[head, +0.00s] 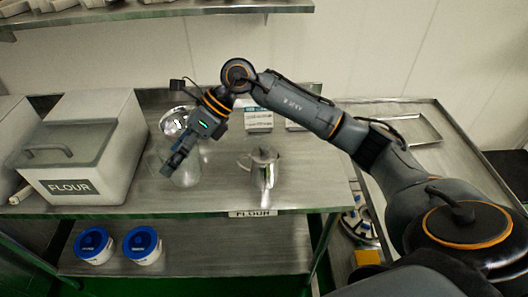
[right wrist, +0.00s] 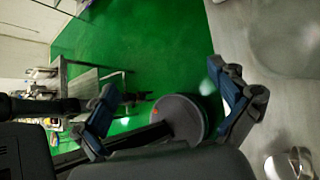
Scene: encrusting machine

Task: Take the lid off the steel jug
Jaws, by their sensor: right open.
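The steel jug (head: 262,176) stands upright on the steel table, with its handle to the left. Its lid (head: 264,155) appears to be on top. My right gripper (head: 178,158) is left of the jug, apart from it, over a clear glass vessel. In the right wrist view my right gripper (right wrist: 170,102) has its two blue-grey fingers spread wide with nothing between them. A shiny metal thing (right wrist: 290,164), which looks like the jug, is cut off at that view's bottom right corner. My left gripper is not in view.
The clear glass vessel (head: 187,172) stands under my right gripper, partly hidden by it. A shiny round metal item (head: 172,122) is behind it. A flour bin (head: 85,150) is at left. White boxes (head: 258,119) stand behind the jug. Tubs with blue lids (head: 142,245) sit below.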

